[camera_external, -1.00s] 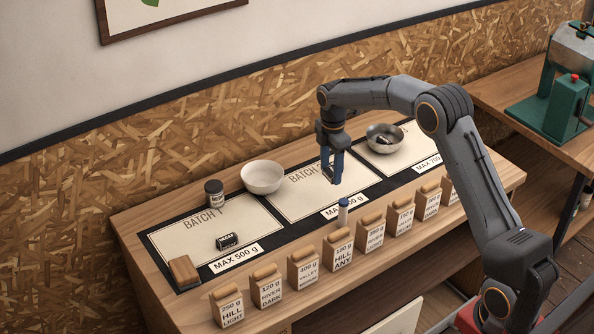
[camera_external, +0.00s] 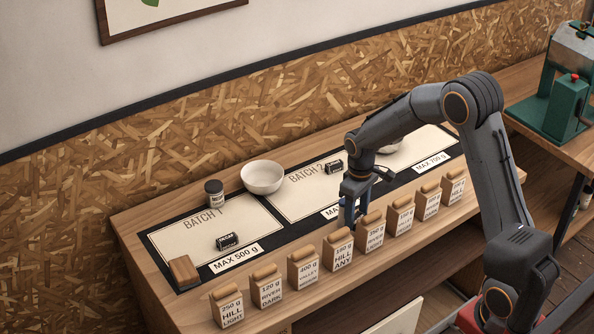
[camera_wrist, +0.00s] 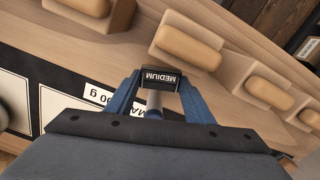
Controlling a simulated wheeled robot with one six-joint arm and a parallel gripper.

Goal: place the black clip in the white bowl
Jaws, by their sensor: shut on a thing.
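A small black clip-like piece (camera_external: 227,241) with pale lettering lies on the BATCH 1 panel. A similar black piece (camera_external: 334,168) lies on the BATCH 2 panel. I cannot tell which is the black clip. The white bowl (camera_external: 262,180) stands upright behind the panels, between BATCH 1 and BATCH 2, and looks empty. My gripper (camera_external: 351,218) is at the counter's front, right of both pieces and the bowl.
A dark jar (camera_external: 214,194) stands left of the white bowl. A wooden block (camera_external: 184,270) is at the left. A metal bowl (camera_external: 391,147) is mostly hidden behind my arm.

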